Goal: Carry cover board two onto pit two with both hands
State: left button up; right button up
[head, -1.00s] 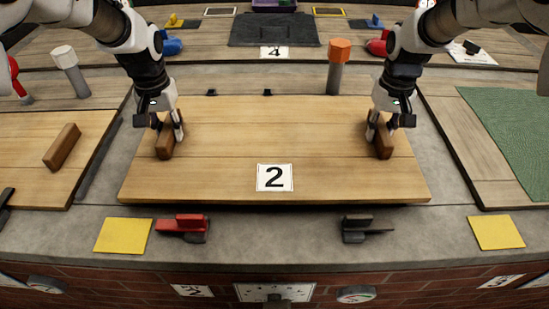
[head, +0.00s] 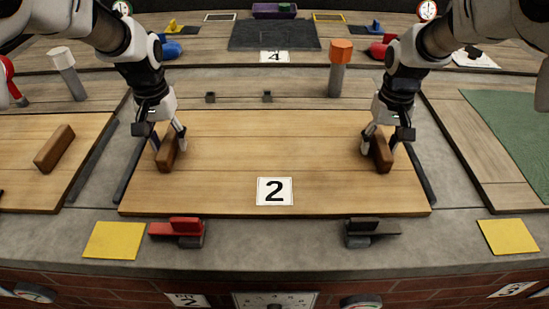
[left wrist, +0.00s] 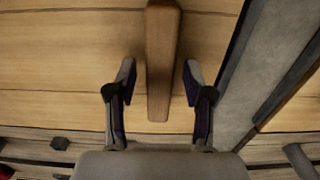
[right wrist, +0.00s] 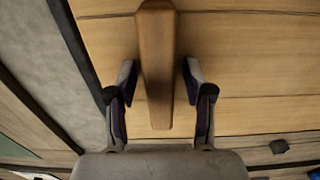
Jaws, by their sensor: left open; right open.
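Cover board two (head: 275,165) is a pale plank board with a white "2" label (head: 274,191). It lies flat in the middle of the stone counter, between dark side rails. Pit two is not visible; the board covers that area. My left gripper (head: 169,146) is open, its fingers either side of the board's left wooden handle (head: 167,151); in the left wrist view the handle (left wrist: 160,70) stands between the fingers with gaps. My right gripper (head: 379,146) is open around the right handle (head: 381,153); in the right wrist view gaps show beside the handle (right wrist: 156,70).
A red clamp (head: 178,228) and a black clamp (head: 370,230) sit at the front edge, beside yellow squares (head: 114,240). An orange-topped post (head: 338,70) stands behind the board. Another board (head: 40,165) lies left; a green mat (head: 510,135) lies right.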

jog(key=shift+r, duration=0.25)
pick_arm(q)
notch_tip(320, 180, up, 11)
pick_arm(e)
notch_tip(320, 180, up, 12)
jog(key=shift+f, duration=0.2)
